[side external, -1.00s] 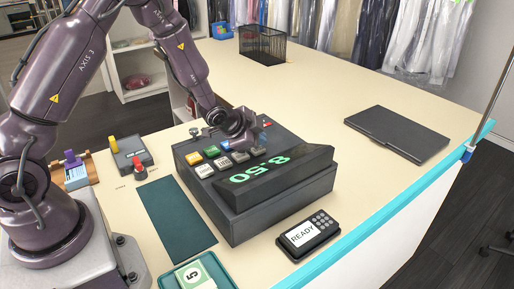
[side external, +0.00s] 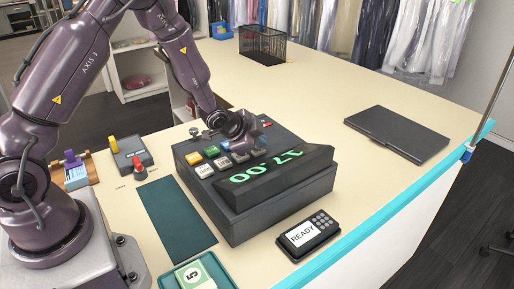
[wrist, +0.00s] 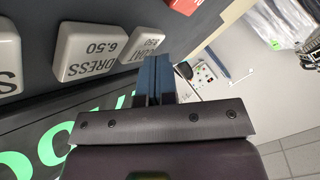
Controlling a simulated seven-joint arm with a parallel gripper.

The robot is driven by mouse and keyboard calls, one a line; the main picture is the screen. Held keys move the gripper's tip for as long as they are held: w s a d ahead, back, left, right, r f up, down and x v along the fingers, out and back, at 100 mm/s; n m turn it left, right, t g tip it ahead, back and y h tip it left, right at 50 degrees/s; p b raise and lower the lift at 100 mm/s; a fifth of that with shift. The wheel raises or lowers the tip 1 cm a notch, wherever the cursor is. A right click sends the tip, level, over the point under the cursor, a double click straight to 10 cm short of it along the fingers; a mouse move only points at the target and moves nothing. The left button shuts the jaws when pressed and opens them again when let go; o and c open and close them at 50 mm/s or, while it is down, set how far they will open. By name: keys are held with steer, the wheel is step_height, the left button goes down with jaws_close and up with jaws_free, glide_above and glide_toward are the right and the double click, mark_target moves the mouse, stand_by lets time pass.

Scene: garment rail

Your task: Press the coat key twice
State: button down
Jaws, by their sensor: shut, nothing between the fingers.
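The cash register (side external: 262,215) stands on the counter, and its green display (side external: 266,165) reads 17.00, upside down from this side. My gripper (side external: 237,148) is shut and empty, low over the far right of the keys. In the wrist view my gripper's fingertips (wrist: 155,62) are together beside a white key (wrist: 143,44) whose label is partly hidden; it ends in "50". I cannot tell for sure that it is the coat key, nor whether the fingertips touch it. The white dress key (wrist: 92,52), marked 6.50, is beside it.
Yellow (side external: 194,158) and green (side external: 211,151) keys sit near the white ones; a red key (wrist: 184,4) shows in the wrist view. A card terminal (side external: 307,235) reads READY. A black folder (side external: 397,134) lies right.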

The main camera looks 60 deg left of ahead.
steer(key=shift+r, duration=0.85)
steer(key=shift+r, duration=2.5)
